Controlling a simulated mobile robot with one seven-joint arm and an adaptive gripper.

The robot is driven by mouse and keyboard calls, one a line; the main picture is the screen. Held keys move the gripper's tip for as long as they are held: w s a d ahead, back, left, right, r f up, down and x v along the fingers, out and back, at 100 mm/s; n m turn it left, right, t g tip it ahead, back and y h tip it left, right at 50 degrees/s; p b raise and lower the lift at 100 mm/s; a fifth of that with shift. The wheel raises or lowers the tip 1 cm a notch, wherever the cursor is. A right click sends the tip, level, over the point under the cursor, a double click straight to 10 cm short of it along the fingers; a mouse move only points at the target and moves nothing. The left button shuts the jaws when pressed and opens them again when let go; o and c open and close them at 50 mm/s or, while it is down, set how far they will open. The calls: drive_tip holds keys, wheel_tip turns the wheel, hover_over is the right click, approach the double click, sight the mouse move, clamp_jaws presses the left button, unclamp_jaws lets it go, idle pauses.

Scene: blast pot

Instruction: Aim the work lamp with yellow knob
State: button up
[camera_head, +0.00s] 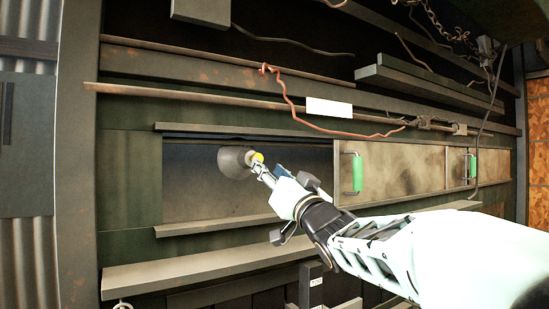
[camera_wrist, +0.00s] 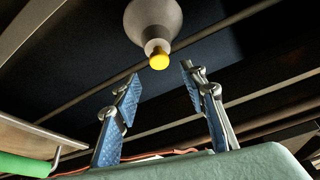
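The work lamp has a grey, rounded shade (camera_head: 233,162) that hangs in the open recess in the head view. Its yellow knob (camera_head: 258,157) faces my gripper (camera_head: 268,172). In the wrist view the lamp shade (camera_wrist: 153,18) is at the top centre, with the yellow knob (camera_wrist: 159,60) at its lower end. My gripper (camera_wrist: 160,74) is open there, with one blue-padded finger on each side below the knob. The knob appears centred between the fingertips and just beyond them. I see no contact, but the exact gap in depth cannot be told.
A sliding panel (camera_head: 402,168) with a green handle (camera_head: 357,173) stands right of the recess. A ledge (camera_head: 215,226) runs below it. A red cable (camera_head: 290,105) and a rusty rod (camera_head: 200,95) lie above. The recess around the lamp looks clear.

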sight(247, 159)
drive_tip(key=p+x, duration=0.1)
drive_tip(key=x, duration=0.7)
drive_tip(key=shift+w+p, duration=0.1)
drive_tip(key=shift+p, duration=0.25)
drive_tip(key=shift+c, duration=0.3)
clamp_jaws()
